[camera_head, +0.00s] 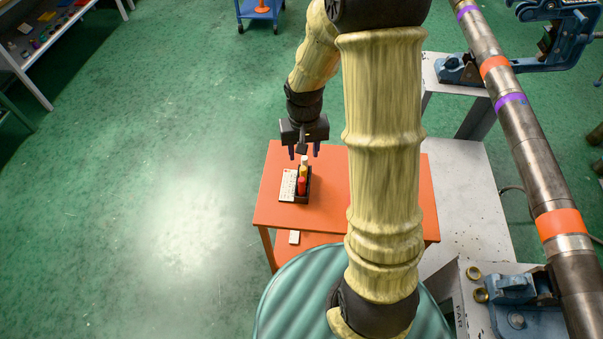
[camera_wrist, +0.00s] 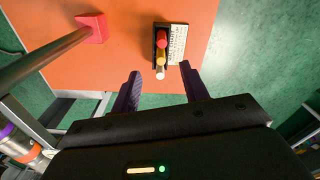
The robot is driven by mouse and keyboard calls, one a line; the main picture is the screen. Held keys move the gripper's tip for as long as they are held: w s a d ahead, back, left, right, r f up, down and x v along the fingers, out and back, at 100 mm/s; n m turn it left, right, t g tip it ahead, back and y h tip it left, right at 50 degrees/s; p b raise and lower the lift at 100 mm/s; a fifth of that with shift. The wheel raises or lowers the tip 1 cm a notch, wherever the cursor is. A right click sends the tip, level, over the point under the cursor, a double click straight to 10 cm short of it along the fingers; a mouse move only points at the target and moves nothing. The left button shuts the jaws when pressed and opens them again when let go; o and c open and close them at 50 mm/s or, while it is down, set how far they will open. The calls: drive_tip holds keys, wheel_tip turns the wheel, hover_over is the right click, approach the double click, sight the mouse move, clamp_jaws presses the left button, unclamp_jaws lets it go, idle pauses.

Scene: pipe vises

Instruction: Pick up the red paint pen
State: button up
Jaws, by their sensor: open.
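The red paint pen (camera_head: 302,186) stands upright in a small black holder (camera_head: 304,198) on the orange table. It also shows in the wrist view (camera_wrist: 162,38) at the far end of the row. A yellow pen (camera_wrist: 161,57) and a white one (camera_wrist: 160,73) stand in the same holder, nearer to my gripper in the wrist view. My gripper (camera_head: 304,155) is open and empty, above the table and just behind the holder in the head view.
The orange table (camera_head: 330,184) is mostly clear. A printed white card (camera_wrist: 178,44) lies beside the holder. In the wrist view a red block (camera_wrist: 97,28) with a rod stands on the left. A long pipe (camera_head: 531,150) in blue vises runs along the right.

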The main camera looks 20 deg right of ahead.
drive_tip(key=shift+w+r+p, duration=0.5)
drive_tip(key=shift+r, duration=0.05)
drive_tip(key=shift+s, duration=0.1)
drive_tip(key=shift+f, duration=0.1)
drive_tip(key=p, duration=0.2)
approach(302, 178)
wheel_tip(302, 178, down, 7)
drive_tip(key=shift+r, duration=0.15)
